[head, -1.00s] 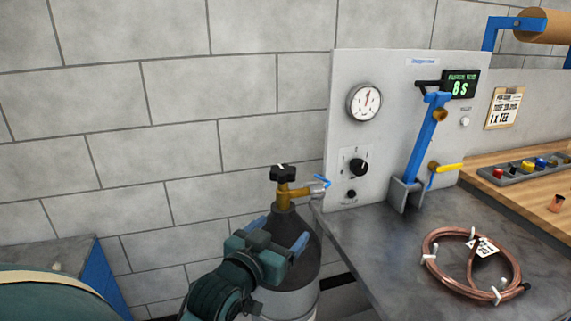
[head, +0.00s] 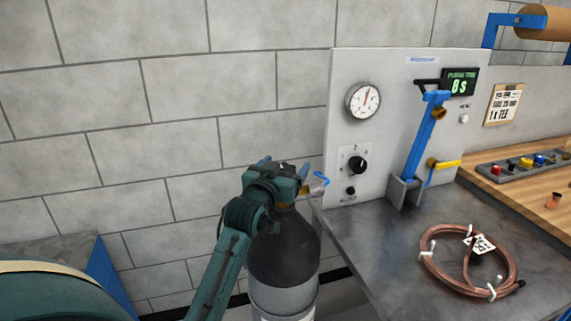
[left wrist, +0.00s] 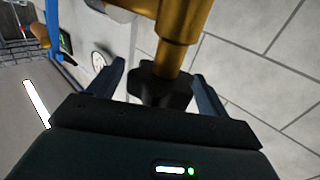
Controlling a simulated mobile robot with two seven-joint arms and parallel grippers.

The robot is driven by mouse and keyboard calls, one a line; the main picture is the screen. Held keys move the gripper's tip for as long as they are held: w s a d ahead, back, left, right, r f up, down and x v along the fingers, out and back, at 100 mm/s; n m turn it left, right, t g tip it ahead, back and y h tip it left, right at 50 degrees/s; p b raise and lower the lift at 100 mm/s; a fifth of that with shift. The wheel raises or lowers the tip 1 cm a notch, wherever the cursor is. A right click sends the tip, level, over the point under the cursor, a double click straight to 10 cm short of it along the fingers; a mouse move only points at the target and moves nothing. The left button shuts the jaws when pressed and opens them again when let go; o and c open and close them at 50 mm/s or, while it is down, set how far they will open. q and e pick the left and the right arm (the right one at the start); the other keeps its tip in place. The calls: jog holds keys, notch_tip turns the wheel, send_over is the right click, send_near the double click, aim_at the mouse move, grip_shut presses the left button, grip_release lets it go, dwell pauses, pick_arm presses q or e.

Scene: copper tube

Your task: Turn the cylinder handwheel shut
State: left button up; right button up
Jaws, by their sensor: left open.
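The gas cylinder (head: 284,255) stands upright beside the metal bench. Its black handwheel (left wrist: 160,90) shows in the left wrist view below the brass valve (left wrist: 177,30), between the two fingers of my left gripper (left wrist: 160,88). The fingers are apart, with a gap on each side of the wheel. In the head view my left gripper (head: 277,164) is at the top of the cylinder and hides most of the handwheel. My right gripper is not in view.
A grey panel right of the cylinder carries a round gauge (head: 363,101), a black knob (head: 357,164) and a display reading 8 s (head: 459,83). A copper coil (head: 428,263) lies on the metal bench (head: 375,240). A brick wall stands behind.

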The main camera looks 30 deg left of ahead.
pick_arm(q)
jog(key=shift+w, duration=0.4)
jog(key=shift+c, duration=0.2)
jog(key=c, duration=1)
jog(key=shift+o, duration=0.2)
jog(key=shift+r+m+h, duration=0.1)
jog(key=shift+m+h, duration=0.2)
jog(key=shift+h, duration=0.1)
jog(key=shift+d+m+h+p, duration=0.1)
jog(key=shift+m+h+p, duration=0.35)
jog(key=shift+h, duration=0.25)
jog(key=o, duration=1)
